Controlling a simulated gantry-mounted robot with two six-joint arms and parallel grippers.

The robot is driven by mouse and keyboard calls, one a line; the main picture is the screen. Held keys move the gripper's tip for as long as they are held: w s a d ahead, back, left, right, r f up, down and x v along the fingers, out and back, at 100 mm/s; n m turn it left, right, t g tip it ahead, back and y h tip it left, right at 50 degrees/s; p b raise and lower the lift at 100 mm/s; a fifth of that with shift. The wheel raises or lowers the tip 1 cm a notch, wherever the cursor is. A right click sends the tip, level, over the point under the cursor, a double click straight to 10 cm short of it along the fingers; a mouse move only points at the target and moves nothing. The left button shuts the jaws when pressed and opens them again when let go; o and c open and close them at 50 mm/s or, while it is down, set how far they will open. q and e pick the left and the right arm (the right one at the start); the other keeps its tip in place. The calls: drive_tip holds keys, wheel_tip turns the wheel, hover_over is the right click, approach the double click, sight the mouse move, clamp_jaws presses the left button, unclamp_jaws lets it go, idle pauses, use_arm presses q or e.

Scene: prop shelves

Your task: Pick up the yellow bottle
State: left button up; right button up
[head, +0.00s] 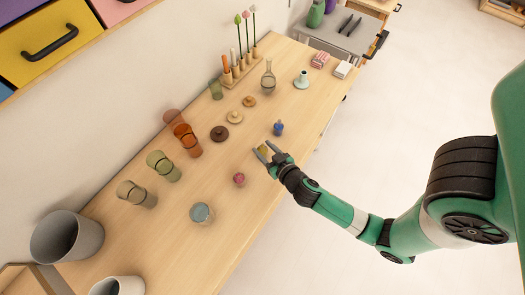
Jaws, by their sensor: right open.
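The yellow bottle (263,150) is a small yellow object on the wooden table, near its right edge. My right gripper (264,152) comes in from the right, its two dark fingers open on either side of the bottle. The fingers partly hide the bottle, and I cannot tell whether they touch it. My left gripper is not in view.
A small blue bottle (278,128) stands just beyond the gripper, and a pink one (239,179) stands nearer. A blue-grey cup (202,213) and brown lids (219,133) are on the table (190,245). Colored glasses (187,140) line the wall side.

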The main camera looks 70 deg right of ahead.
drive_tip(key=x, duration=0.5)
drive_tip(key=shift+s+d+f, duration=0.1)
drive_tip(key=shift+d, duration=0.05)
clamp_jaws()
